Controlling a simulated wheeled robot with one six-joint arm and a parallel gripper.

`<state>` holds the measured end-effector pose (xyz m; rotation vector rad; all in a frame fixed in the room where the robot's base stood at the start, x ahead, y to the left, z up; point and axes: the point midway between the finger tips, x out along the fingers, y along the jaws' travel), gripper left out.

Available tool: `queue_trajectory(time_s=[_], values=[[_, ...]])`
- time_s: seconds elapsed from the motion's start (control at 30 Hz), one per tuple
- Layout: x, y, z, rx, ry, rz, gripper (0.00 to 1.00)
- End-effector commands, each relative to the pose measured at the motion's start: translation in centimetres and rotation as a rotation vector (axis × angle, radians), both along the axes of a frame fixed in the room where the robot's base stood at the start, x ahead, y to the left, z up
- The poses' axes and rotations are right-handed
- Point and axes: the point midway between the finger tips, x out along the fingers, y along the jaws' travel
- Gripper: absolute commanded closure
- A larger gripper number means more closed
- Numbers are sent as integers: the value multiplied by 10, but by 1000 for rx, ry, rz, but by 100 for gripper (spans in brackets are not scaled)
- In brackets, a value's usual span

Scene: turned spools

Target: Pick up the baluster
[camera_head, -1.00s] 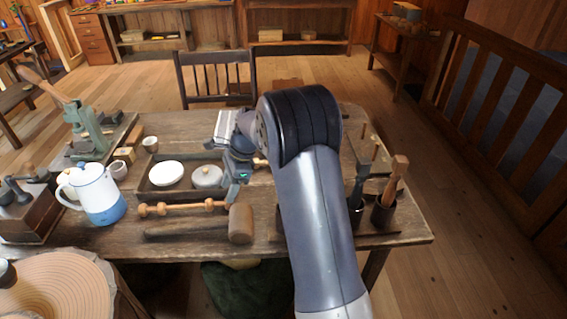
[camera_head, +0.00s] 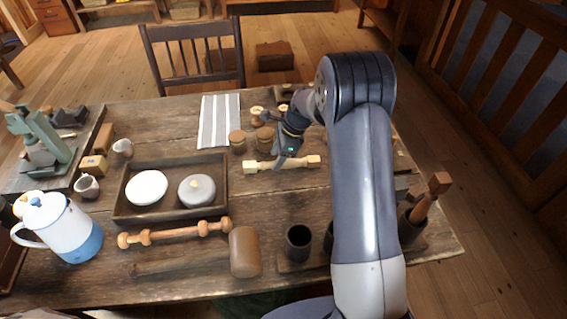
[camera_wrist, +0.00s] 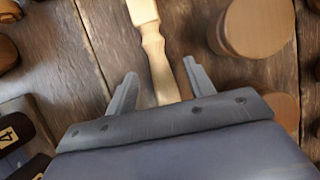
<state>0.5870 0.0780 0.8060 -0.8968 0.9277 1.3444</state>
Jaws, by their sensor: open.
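The baluster (camera_head: 256,166) is a pale turned wooden piece with squared ends, lying crosswise on the table. In the wrist view the baluster (camera_wrist: 158,55) runs lengthwise between my two fingertips, and its near end is hidden behind the gripper body. My gripper (camera_wrist: 159,76) is open, with one finger on each side of the baluster. In the head view my gripper (camera_head: 287,158) is at the middle of the baluster and covers part of it. I cannot tell whether the fingers are down around it or just above it.
Round wooden jars (camera_head: 238,141) stand just behind the baluster, close to the gripper. A striped cloth (camera_head: 219,120) lies beyond them. A tray (camera_head: 120,205) with two lidded pieces, an orange beaded spindle (camera_head: 175,234) and a mallet (camera_head: 245,252) lie to the left and front.

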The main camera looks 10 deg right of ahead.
Motion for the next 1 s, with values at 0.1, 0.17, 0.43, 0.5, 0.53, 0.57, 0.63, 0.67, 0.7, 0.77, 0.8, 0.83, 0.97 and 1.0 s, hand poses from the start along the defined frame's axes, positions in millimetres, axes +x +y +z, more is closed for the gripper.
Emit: queue_trajectory(time_s=[0.1,0.17,0.43,0.5,0.53,0.57,0.63,0.67,0.7,0.77,0.8,0.83,0.97,1.0], values=[[0,7,-15,1,2,1,49],[1,9,-19,1,0,0,49],[1,10,-23,1,-1,0,49],[1,10,-22,1,-1,0,54],[1,10,-22,1,-1,0,57],[1,10,-22,1,-1,0,59],[1,10,-22,1,-1,0,65],[1,10,-22,1,-1,0,67],[1,10,-22,1,-1,0,71],[1,10,-22,1,-1,0,76],[1,10,-22,1,-1,0,79],[1,10,-22,1,-1,0,81],[1,10,-22,1,-1,0,92],[1,10,-22,1,-1,0,95]])
